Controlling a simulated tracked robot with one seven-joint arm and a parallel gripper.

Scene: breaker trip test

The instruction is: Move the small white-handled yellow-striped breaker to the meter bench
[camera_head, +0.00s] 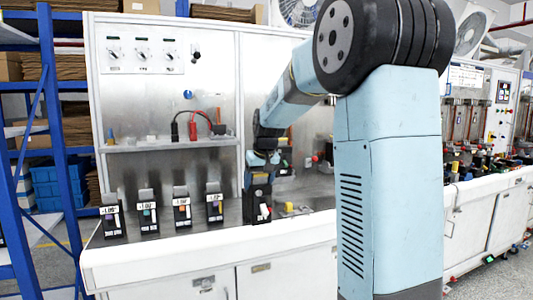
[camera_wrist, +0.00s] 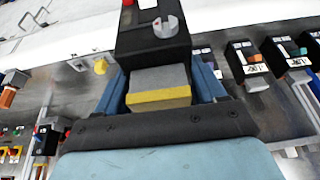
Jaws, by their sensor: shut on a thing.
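My gripper (camera_head: 260,162) is shut on a black breaker (camera_head: 258,204) near the front edge of the steel-topped white bench (camera_head: 150,262). In the wrist view, the blue fingers of my gripper (camera_wrist: 158,80) flank its grey block, which carries a yellow stripe. The breaker (camera_wrist: 150,42) has a white round handle and a red part at its far end. I cannot tell whether its base touches the bench top. Several other black breakers (camera_head: 148,212) with white labels stand in a row to its left. I cannot tell which surface is the meter bench.
A small yellow-topped part (camera_head: 288,207) lies just right of the held breaker. A shelf (camera_head: 170,144) with red and black leads is behind. Another bench (camera_head: 485,188) with equipment stands at right. Blue racking (camera_head: 52,110) is at left. My arm hides the middle right.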

